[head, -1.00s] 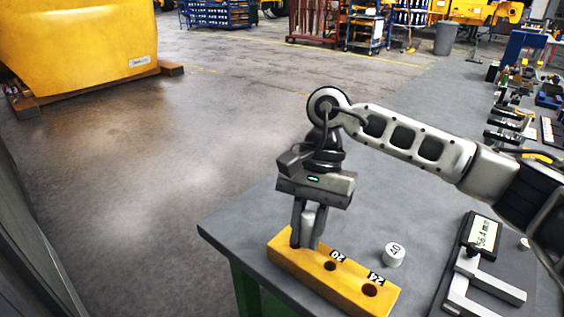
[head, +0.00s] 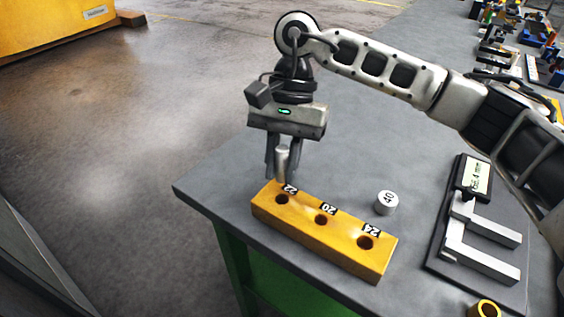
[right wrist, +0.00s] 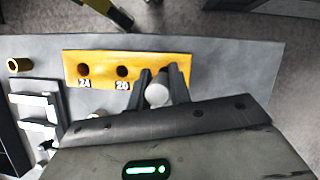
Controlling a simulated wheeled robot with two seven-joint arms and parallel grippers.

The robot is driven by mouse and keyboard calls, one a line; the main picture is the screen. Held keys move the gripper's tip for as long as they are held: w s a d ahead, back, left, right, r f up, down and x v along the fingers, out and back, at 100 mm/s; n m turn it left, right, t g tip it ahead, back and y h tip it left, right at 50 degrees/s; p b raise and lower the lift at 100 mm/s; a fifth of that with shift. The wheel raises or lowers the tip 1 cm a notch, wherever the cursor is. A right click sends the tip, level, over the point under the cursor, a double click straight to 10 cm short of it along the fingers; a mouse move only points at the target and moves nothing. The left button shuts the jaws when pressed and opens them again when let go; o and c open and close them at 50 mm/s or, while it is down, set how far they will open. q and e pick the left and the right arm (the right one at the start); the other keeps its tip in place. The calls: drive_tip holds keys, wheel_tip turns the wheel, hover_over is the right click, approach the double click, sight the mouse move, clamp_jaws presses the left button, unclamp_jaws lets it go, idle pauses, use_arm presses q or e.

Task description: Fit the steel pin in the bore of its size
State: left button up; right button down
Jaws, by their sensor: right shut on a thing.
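The steel pin (head: 281,160) is a plain grey cylinder, held upright between the fingers of my right gripper (head: 281,174). In the right wrist view the pin (right wrist: 157,95) shows end-on between the fingers. The yellow block (head: 325,234) lies on the bench with three open bores, marked 22 (head: 282,199), 20 (head: 321,219) and 24 (head: 365,242). The pin is out of the block, near the 22 bore at its left end. In the right wrist view the gripper hides the 22 bore. My left gripper is out of view.
A pale cylinder marked 40 (head: 386,203) stands behind the block. A gauge with a digital display (head: 476,178) and grey jaws lies to the right. A brass ring (head: 484,309) is at the lower right. The bench's left edge is close to the block.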

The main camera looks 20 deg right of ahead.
sight(282, 180)
wheel_tip(282, 180, down, 3)
drive_tip(key=shift+r+b, duration=0.1)
drive_tip(key=shift+b, duration=0.95)
drive_tip(key=shift+f+b, duration=0.45)
drive_tip(key=shift+f, duration=0.05)
use_arm(q)
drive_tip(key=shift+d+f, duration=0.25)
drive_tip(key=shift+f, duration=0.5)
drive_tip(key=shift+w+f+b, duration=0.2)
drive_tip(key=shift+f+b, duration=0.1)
drive_tip(key=shift+b, duration=0.05)
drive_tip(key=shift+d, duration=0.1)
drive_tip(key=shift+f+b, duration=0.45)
drive_tip(key=shift+b, duration=0.25)
